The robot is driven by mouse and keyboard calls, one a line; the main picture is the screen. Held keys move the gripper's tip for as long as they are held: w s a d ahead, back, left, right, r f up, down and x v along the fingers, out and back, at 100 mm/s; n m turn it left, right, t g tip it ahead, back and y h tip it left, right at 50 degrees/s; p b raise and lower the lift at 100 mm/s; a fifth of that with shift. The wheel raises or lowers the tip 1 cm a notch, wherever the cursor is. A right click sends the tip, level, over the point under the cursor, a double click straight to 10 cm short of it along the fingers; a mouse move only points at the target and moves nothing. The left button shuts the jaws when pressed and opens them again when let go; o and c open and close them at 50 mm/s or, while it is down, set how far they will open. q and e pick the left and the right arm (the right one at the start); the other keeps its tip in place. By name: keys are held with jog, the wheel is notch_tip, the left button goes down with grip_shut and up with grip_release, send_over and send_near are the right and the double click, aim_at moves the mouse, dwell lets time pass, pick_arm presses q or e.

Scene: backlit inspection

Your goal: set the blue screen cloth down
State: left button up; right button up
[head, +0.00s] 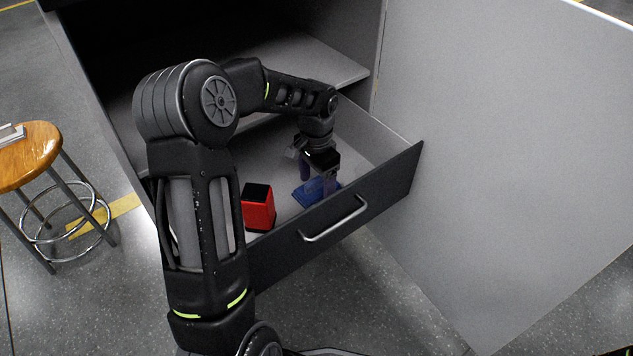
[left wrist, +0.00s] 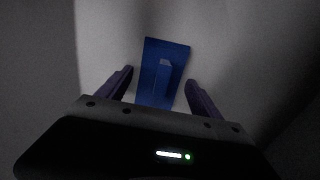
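The blue screen cloth (head: 309,194) lies on the floor of the open drawer, near its front panel. In the left wrist view the cloth (left wrist: 172,47) shows as a blue rectangle with a small raised part in its middle. My left gripper (head: 317,182) points down into the drawer, right over the cloth. In the left wrist view its fingers (left wrist: 160,76) stand apart on either side of the raised part, with gaps between, and grip nothing. My right gripper is in neither view.
A red box with a black top (head: 259,208) stands in the drawer, left of the cloth. The drawer front (head: 385,190) has a bar handle (head: 334,220). An open cabinet door (head: 500,130) stands at right, a shelf above the drawer, and a wooden stool (head: 30,160) at left.

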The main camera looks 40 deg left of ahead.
aim_at(316, 179)
pick_arm(q)
jog(key=shift+r, duration=0.15)
notch_tip(316, 179, up, 12)
jog(key=p, duration=0.4)
dwell(1.7)
